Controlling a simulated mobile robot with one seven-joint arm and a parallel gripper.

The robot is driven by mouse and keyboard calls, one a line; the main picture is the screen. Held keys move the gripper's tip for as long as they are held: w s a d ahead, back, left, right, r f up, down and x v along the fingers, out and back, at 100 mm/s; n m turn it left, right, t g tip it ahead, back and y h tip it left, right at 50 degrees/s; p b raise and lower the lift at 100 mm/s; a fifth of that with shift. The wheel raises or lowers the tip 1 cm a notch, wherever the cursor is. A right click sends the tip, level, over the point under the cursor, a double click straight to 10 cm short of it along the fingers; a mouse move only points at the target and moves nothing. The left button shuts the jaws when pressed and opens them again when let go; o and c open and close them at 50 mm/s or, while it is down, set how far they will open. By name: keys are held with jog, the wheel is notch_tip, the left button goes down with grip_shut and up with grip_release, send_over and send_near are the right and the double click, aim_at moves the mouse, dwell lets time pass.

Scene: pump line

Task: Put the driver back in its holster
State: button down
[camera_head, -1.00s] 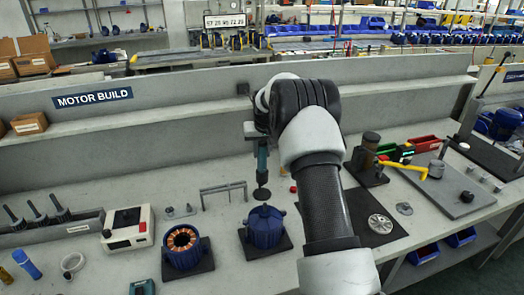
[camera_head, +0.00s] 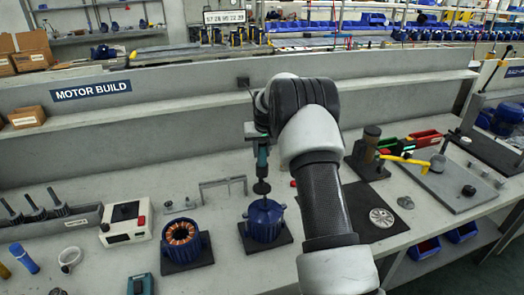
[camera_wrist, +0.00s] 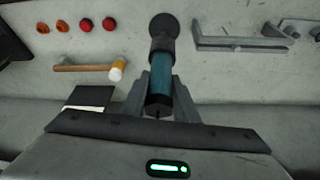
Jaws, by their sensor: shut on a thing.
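The driver is a teal tool (camera_head: 262,158) with a dark round end (camera_head: 261,187). It hangs upright from my gripper (camera_head: 262,138), and in the head view its end shows just above the blue motor housing (camera_head: 265,222). In the wrist view the driver (camera_wrist: 160,88) sits between the two grey fingers of my gripper (camera_wrist: 161,97), which are shut on it. Its dark end points away from the wrist. I cannot clearly pick out the holster. My arm hides part of the bench behind it.
A grey bracket (camera_head: 223,183) stands left of the driver. A copper-wound motor (camera_head: 182,236) and a white box (camera_head: 125,222) are further left. A yellow-handled press (camera_head: 404,160) stands right. The wrist view shows a hammer (camera_wrist: 85,69) and red buttons (camera_wrist: 109,24).

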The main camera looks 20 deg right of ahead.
jog(key=shift+f+b, duration=0.35)
jog(key=shift+f, duration=0.45)
jog(key=c, duration=1.1)
grip_release()
jog(key=shift+r+p, duration=1.5)
jog(key=shift+r, duration=1.5)
